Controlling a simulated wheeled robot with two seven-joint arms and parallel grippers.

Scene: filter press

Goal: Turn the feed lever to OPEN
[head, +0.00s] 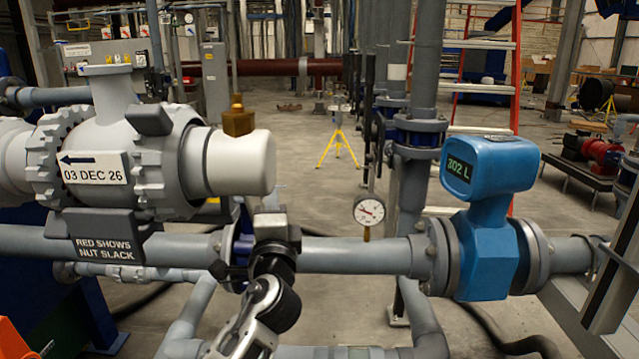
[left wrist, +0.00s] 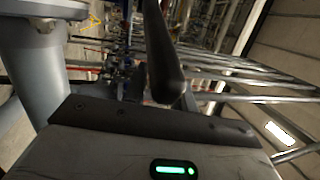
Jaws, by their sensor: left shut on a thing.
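My left gripper (head: 271,232) reaches up from the bottom middle of the head view to the valve on the horizontal grey pipe. It is shut on the feed lever, just right of the valve's blue flange (head: 241,246). My gripper and wrist hide most of the lever and its markings in the head view, so I cannot read its position there. In the left wrist view, a dark rounded bar, apparently the feed lever (left wrist: 163,60), stands over the gripper's front edge. My right gripper is not in view.
A grey housing with a "03 DEC 26" plate (head: 95,168) and a brass fitting (head: 238,122) stands above left. A round gauge (head: 369,210) is right of the gripper. A blue meter (head: 490,215) reading 302 L sits further right. Pipes run below.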

